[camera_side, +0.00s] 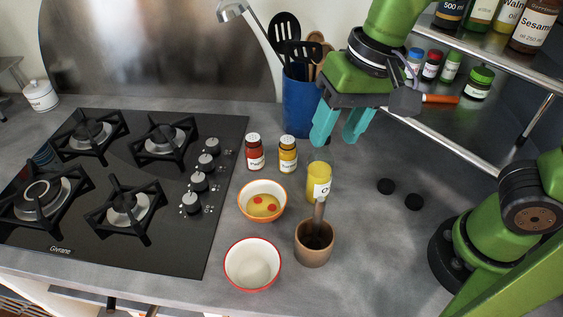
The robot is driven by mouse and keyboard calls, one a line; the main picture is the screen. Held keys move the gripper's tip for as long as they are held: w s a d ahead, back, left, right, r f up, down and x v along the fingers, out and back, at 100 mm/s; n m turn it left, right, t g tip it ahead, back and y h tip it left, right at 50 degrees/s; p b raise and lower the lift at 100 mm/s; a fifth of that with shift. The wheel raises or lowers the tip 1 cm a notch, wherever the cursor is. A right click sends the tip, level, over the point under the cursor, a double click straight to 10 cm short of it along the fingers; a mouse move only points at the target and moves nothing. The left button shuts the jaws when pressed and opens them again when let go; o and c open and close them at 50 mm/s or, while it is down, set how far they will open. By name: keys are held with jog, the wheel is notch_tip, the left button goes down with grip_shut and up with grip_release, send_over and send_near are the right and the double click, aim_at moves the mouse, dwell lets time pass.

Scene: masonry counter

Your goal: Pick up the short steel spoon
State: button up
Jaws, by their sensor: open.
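My gripper (336,138) is open, its two teal fingers pointing down over the counter, with nothing seen between them. It hangs in front and to the right of the blue utensil holder (299,108). The holder contains black slotted utensils (285,27) and wooden spoons (316,38). A steel ladle-like utensil (231,11) leans out of the holder to the upper left, its long handle running down toward the rim. I cannot make out a short steel spoon for certain.
Below the gripper stand a yellow jar (318,180), red-labelled (255,153) and yellow spice bottles (288,154), an orange-rimmed bowl (262,202), a red-rimmed bowl (252,265) and a mortar (314,245). The gas hob (218,240) fills the left. A spice shelf (500,55) is at the right.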

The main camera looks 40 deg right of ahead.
jog(key=a+m+g, duration=0.1)
jog(key=a+m, duration=0.1)
jog(key=a, duration=0.1)
jog(key=m+h, duration=0.2)
jog(key=m, duration=0.3)
send_over(314, 239)
jog(key=shift+g, duration=0.3)
jog(key=shift+w+d+f, duration=0.1)
jog(key=shift+d+f, duration=0.05)
jog(key=shift+f, duration=3.45)
jog(key=shift+w+d+f, duration=0.1)
jog(key=shift+f, duration=3.5)
grip_shut()
